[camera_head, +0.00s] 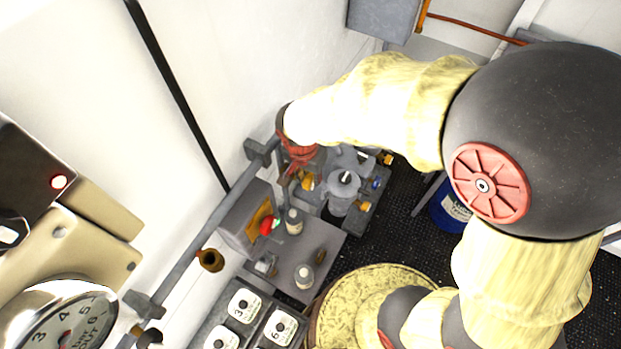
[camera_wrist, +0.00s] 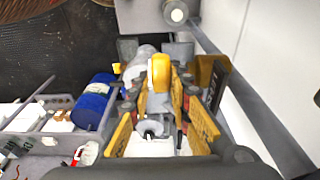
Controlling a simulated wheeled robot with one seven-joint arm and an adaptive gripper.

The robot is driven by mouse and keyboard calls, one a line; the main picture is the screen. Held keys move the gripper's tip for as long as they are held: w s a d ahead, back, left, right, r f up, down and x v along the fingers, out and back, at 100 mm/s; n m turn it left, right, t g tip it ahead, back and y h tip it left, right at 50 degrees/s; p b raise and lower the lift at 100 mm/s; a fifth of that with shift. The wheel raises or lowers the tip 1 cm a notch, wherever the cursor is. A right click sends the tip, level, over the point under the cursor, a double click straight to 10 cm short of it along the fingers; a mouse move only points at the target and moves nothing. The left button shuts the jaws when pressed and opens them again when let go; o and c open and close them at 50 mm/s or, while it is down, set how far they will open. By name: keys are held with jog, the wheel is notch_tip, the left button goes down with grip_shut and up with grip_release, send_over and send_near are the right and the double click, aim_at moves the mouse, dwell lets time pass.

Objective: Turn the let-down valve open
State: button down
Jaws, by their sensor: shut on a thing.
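My gripper (camera_head: 295,172) reaches down from the yellow-sleeved arm to a group of grey fittings beside the wall. In the wrist view its yellow-padded fingers (camera_wrist: 160,92) are shut on a rounded yellow handle (camera_wrist: 160,70), which I take to be the let-down valve. A small orange-yellow part (camera_head: 307,182) shows right by the fingertips in the head view. The fingers and wrist hide most of the valve, so its angle of turn is unclear. A grey flanged fitting (camera_head: 343,184) stands just right of the gripper.
A grey rail (camera_head: 190,260) runs along the wall, left of the gripper. A red knob (camera_head: 268,226) and small bottles (camera_head: 293,221) sit on the panel below. A blue drum (camera_head: 450,211) stands on the dark deck (camera_head: 400,235).

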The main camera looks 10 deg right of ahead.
jog(key=shift+s+a+f+t+h+b, duration=0.15)
jog(key=shift+t+h+b, duration=0.4)
jog(key=shift+b, duration=1.85)
jog(key=shift+s+a+f+t+h+b, duration=0.1)
jog(key=shift+t+h+b, duration=0.4)
jog(key=shift+b, duration=1.85)
jog(key=shift+t+b, duration=0.35)
jog(key=shift+b, duration=0.1)
jog(key=shift+r+b, duration=0.25)
jog(key=shift+b, duration=0.75)
jog(key=c, duration=1.9)
grip_release()
jog(key=shift+s, duration=0.1)
jog(key=v, duration=1.2)
jog(key=shift+s+a+f, duration=0.1)
jog(key=shift+s+a, duration=0.05)
jog(key=shift+a, duration=0.1)
